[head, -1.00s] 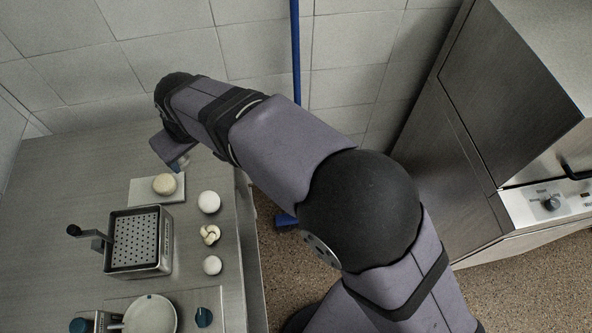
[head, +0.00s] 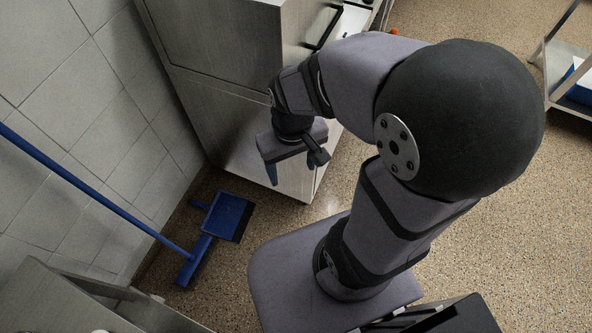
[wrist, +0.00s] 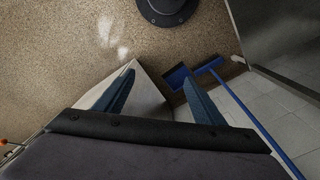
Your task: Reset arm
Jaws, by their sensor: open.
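My gripper (head: 292,170) hangs pointing down in front of the steel cabinet (head: 225,125) in the head view. In the wrist view its two blue fingers (wrist: 160,92) are spread apart with nothing between them. My arm is bent and folded in near my base. The perforated basket and the food pieces are out of view now. Only a corner of the steel counter (head: 60,300) shows at the bottom left of the head view.
A blue dustpan (head: 229,214) and a blue broom (head: 195,262) with a long handle are by the tiled wall. A steel shelf (head: 572,60) stands at the far right. Speckled floor lies open to the right of the cabinet.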

